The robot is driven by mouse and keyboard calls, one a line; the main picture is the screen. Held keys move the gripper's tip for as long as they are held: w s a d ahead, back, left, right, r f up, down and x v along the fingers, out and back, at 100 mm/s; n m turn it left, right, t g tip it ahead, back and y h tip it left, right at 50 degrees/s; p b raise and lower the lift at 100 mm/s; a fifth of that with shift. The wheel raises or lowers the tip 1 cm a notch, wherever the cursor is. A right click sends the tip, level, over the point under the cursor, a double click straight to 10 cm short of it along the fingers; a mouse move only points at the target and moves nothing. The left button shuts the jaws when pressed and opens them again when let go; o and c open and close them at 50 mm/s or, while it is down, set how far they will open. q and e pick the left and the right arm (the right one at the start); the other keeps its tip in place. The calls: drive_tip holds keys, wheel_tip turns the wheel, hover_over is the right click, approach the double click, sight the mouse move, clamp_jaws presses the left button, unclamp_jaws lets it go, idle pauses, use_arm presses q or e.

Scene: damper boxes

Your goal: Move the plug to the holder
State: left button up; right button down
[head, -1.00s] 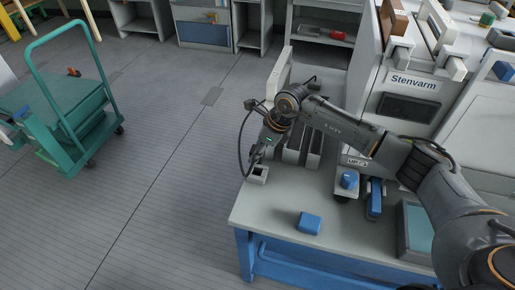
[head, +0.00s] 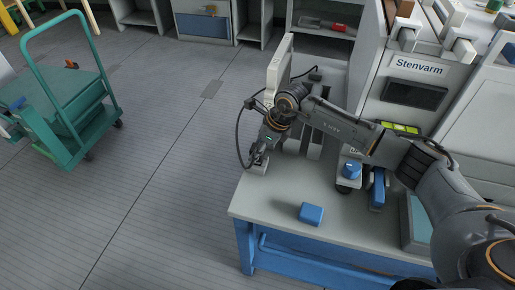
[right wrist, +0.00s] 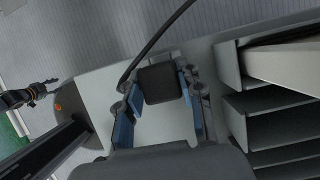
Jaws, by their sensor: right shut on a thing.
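My right gripper (head: 262,157) points down at the left edge of the workbench. It is shut on a small pale block (head: 259,168) with a dark square top, which I take to be the plug. In the right wrist view the dark top (right wrist: 160,83) sits between the two blue-padded fingers. I cannot tell whether the block still touches the bench. A blue-topped piece (head: 351,170) stands on a grey unit to the right, under my arm. I cannot tell which thing is the holder. In the right wrist view, a dark jointed part (right wrist: 25,95) at the left may be my left gripper.
A blue box (head: 311,213) lies on the workbench (head: 262,208), with clear bench around it. Upright slotted racks (head: 315,147) stand behind my gripper. The Stenvarm machine (head: 415,90) is at the back right. A green cart (head: 75,100) stands on the floor at left.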

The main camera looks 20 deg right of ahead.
drive_tip(key=shift+f+b, duration=0.7)
drive_tip(key=shift+f, duration=0.2)
drive_tip(key=c, duration=0.8)
unclamp_jaws()
drive_tip(key=shift+r, duration=0.15)
